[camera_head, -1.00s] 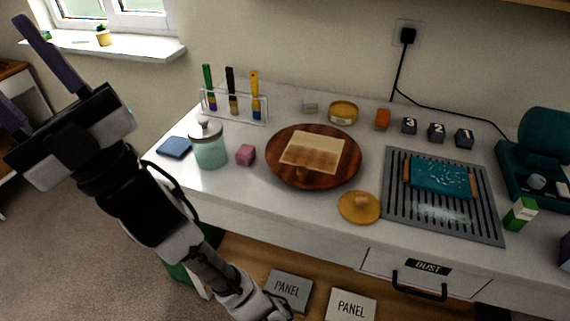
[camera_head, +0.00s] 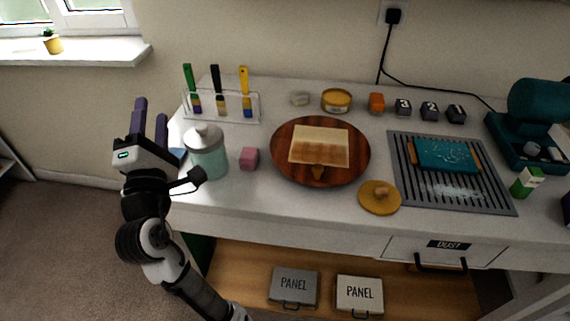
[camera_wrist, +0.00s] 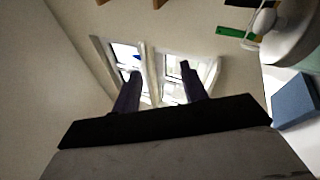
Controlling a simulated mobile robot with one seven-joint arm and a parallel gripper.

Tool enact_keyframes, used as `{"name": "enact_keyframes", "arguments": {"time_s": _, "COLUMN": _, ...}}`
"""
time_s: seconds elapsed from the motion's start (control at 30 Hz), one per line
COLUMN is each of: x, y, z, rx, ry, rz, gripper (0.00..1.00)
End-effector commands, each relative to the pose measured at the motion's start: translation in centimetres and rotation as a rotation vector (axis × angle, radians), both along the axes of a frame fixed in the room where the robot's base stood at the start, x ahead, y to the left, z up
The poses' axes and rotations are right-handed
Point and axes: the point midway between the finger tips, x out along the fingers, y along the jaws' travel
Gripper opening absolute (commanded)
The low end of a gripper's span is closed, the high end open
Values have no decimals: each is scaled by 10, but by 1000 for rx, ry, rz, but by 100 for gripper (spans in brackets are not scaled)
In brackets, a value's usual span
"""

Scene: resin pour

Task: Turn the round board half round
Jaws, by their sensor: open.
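The round board (camera_head: 284,168) is a dark reddish-brown wooden disc near the middle of the white worktop. A pale panel with a brown checked part (camera_head: 320,146) lies on it, and a small brown knob (camera_head: 318,172) shows at its near side. My gripper (camera_head: 150,117) is left of the worktop, by the lidded jar, with its two fingers pointing up. It is open and empty, well apart from the board. In the wrist view the fingers (camera_wrist: 157,92) stand apart with the window behind them.
A yellow disc with a knob (camera_head: 379,198) lies right of the board. A slatted grey tray (camera_head: 485,194) is further right. A blue block (camera_wrist: 294,101) shows in the wrist view.

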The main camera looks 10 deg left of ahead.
Motion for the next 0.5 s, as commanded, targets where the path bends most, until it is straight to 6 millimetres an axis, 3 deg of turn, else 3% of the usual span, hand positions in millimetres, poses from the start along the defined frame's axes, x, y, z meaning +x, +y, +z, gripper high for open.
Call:
{"name": "enact_keyframes", "arguments": {"time_s": 0.03, "x": 14, "y": -21, "z": -25, "rx": -139, "ry": 43, "rz": -160, "gripper": 43}}
{"name": "enact_keyframes", "arguments": {"time_s": 0.1, "x": 25, "y": -54, "z": -55, "rx": -350, "ry": 115, "rz": -387, "gripper": 43}}
{"name": "enact_keyframes", "arguments": {"time_s": 0.2, "x": 27, "y": -104, "z": -93, "rx": -640, "ry": 249, "rz": -674, "gripper": 43}}
{"name": "enact_keyframes", "arguments": {"time_s": 0.33, "x": 11, "y": -158, "z": -128, "rx": -945, "ry": 446, "rz": -945, "gripper": 43}}
{"name": "enact_keyframes", "arguments": {"time_s": 0.5, "x": -14, "y": -194, "z": -150, "rx": -1164, "ry": 635, "rz": -1119, "gripper": 43}}
